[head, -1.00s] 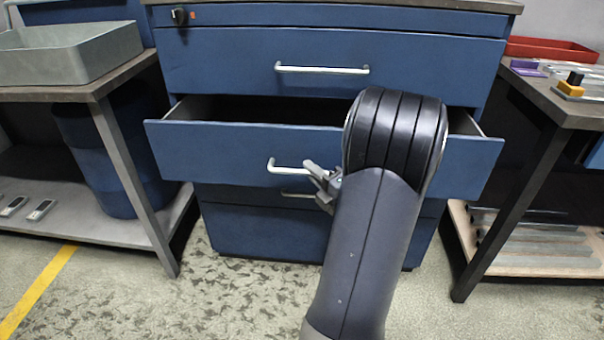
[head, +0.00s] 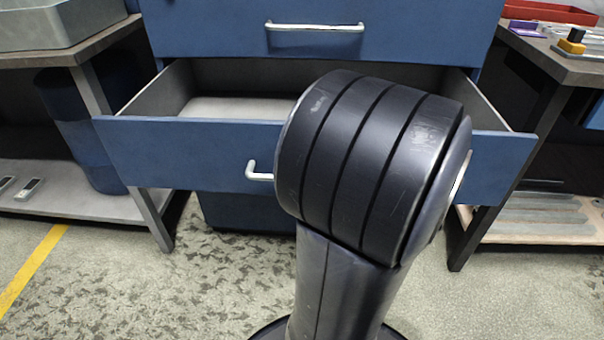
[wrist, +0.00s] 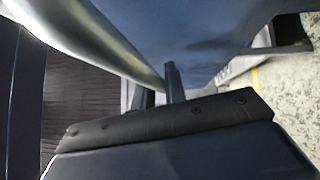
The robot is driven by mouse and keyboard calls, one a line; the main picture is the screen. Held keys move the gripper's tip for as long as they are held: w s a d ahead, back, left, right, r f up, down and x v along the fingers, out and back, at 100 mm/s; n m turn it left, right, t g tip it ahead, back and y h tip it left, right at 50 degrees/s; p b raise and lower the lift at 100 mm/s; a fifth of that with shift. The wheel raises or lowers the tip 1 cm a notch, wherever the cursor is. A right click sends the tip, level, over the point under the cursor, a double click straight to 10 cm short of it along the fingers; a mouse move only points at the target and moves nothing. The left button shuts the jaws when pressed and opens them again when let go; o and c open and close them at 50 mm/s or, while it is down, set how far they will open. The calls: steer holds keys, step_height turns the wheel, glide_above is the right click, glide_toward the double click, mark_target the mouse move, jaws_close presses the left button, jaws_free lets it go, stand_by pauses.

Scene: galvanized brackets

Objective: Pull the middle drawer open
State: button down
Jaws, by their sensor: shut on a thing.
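The middle drawer (head: 190,155) of the blue cabinet stands well open in the head view, and its grey inside shows bare at the left. Its silver bar handle (head: 258,172) shows only at its left end; my dark arm hides the rest. In the wrist view the handle (wrist: 125,58) runs large and close across the upper left. My gripper (wrist: 160,88) is at the handle with its grey fingers shut on it. The gripper is hidden behind my arm in the head view.
The drawer above (head: 315,38) is shut. A workbench with a grey tray (head: 60,25) stands at left, with a dark blue bin (head: 88,150) under it. A right bench (head: 560,60) holds a red tray (head: 550,12). Speckled floor (head: 215,280) is clear in front.

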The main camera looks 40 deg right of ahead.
steer(key=shift+f, duration=0.1)
steer(key=c, duration=1.5)
jaws_free()
steer(key=shift+o, duration=0.2)
steer(key=shift+s, duration=0.1)
steer(key=s+f, duration=0.1)
steer(key=s, duration=0.9)
steer(key=shift+s+a+f, duration=0.15)
steer(key=shift+s+a, duration=0.1)
steer(key=shift+a, duration=0.05)
steer(key=shift+w+d+r, duration=0.1)
steer(key=shift+w+r, duration=0.15)
steer(key=shift+w, duration=1.5)
steer(key=shift+w+d+r, duration=0.15)
steer(key=shift+w+r, duration=0.05)
steer(key=shift+w, duration=1.5)
steer(key=shift+w+d+r, duration=0.1)
steer(key=shift+w+r, duration=0.15)
steer(key=shift+w, duration=1.5)
